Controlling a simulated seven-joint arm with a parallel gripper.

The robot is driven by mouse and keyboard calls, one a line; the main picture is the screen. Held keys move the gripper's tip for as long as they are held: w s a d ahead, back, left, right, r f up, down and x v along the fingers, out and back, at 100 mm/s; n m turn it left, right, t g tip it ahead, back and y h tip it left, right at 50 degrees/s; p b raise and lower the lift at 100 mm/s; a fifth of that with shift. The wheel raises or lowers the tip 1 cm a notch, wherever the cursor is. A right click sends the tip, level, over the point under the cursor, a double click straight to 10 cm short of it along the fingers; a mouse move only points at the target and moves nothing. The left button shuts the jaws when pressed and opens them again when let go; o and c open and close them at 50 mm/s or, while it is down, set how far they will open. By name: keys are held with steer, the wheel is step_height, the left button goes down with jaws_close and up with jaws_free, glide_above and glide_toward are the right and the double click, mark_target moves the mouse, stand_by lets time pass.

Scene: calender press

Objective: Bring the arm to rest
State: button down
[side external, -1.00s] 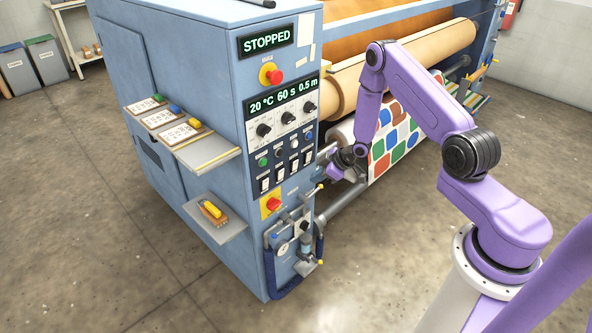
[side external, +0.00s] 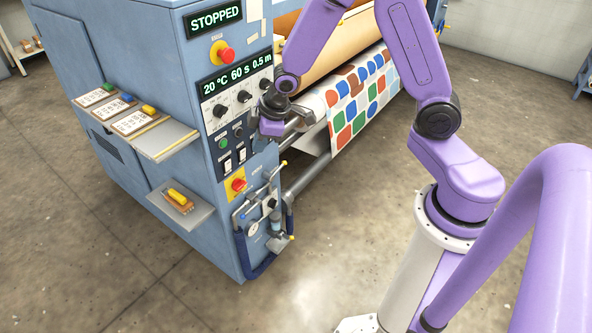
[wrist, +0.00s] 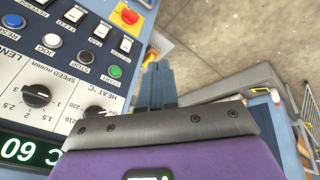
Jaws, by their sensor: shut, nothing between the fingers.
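My gripper (side external: 268,122) hangs in front of the right part of the press's control panel (side external: 228,120) in the side view and hides some of its knobs and switches. In the wrist view its grey-blue fingers (wrist: 157,86) are together with nothing between them. They show beside the green start button (wrist: 115,71) and the black stop button; I cannot tell whether they touch the panel. My purple arm is bent, with its elbow raised. The upper display (side external: 214,19) reads STOPPED. The lower display (side external: 234,74) reads 20 °C 60 s 0.5 m.
Shelves with cards (side external: 131,121) and a yellow item (side external: 177,197) jut from the cabinet's left. Pipes and valves (side external: 265,215) stand low at the corner. Patterned fabric (side external: 360,95) hangs right of the panel. Open floor lies in front.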

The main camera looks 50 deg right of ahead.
steer(key=s+a+r+n+g, duration=0.15)
steer(key=s+r, duration=0.25)
steer(key=s, duration=0.4)
steer(key=s+a+r+g, duration=0.1)
steer(key=s+a+r, duration=0.25)
steer(key=s, duration=0.45)
steer(key=s+d+r, duration=0.2)
steer(key=s, duration=0.4)
steer(key=s+d+r+n+g, duration=0.1)
steer(key=s+r, duration=0.1)
steer(key=s, duration=0.5)
steer(key=shift+s+d+h, duration=0.3)
steer(key=shift+d, duration=0.1)
steer(key=shift+g, duration=0.25)
